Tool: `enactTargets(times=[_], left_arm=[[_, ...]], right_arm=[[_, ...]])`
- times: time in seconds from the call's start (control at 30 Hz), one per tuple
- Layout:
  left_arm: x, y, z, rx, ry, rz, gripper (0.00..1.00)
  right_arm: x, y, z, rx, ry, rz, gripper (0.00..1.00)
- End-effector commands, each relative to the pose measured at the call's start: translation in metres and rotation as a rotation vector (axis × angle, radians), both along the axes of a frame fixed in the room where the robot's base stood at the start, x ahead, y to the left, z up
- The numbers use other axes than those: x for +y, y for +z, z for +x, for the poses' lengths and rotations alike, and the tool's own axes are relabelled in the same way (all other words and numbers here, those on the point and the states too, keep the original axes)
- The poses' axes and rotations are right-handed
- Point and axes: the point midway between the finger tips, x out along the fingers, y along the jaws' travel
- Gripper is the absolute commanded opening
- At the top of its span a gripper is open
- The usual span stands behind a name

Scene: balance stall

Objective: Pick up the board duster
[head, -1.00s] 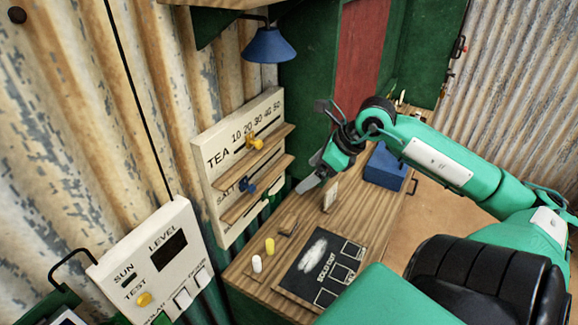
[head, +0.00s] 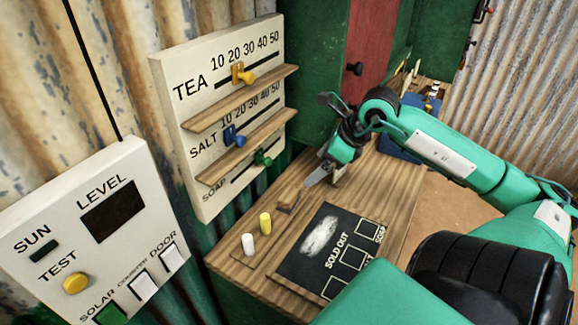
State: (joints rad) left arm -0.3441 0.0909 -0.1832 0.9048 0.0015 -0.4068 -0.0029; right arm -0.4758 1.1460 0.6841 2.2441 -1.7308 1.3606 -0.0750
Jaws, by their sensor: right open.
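A small brown block that looks like the board duster (head: 289,199) lies on the wooden counter (head: 390,205), behind the chalkboard. It is small in the picture and its details are hard to make out. My right gripper (head: 321,139) is open and empty, with its two grey fingers spread apart. It is above and to the right of the block, the lower finger showing just beyond it; I cannot tell the exact height gap. My left gripper is not in view.
The black "SOLD OUT" chalkboard (head: 313,262) lies on the counter. A white chalk (head: 248,243) and a yellow chalk (head: 265,222) stand beside it. A price board (head: 200,75) with sliders and ledges is at left. A blue box (head: 397,151) is partly behind my arm.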

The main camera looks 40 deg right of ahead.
Motion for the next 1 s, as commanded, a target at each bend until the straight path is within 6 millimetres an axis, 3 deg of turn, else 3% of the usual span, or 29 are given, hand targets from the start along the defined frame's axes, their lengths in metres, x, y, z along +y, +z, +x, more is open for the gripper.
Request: enactTargets(times=[0.03, 0.1, 0.27, 0.7, 1.0], left_arm=[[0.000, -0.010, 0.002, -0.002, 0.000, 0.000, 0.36], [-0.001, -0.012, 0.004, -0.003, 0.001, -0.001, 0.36], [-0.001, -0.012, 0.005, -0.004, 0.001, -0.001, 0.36], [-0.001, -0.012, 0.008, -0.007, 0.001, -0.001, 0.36], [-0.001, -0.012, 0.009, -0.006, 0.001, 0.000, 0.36]], right_arm=[[0.000, -0.011, 0.000, 0.000, 0.000, 0.000, 0.90], [0.000, -0.015, 0.000, 0.000, 0.000, 0.000, 0.90], [0.002, -0.022, 0.004, 0.001, 0.001, 0.000, 0.90], [0.018, -0.074, 0.034, 0.001, 0.003, -0.002, 0.90], [0.022, -0.088, 0.042, 0.000, 0.001, 0.000, 0.90]])
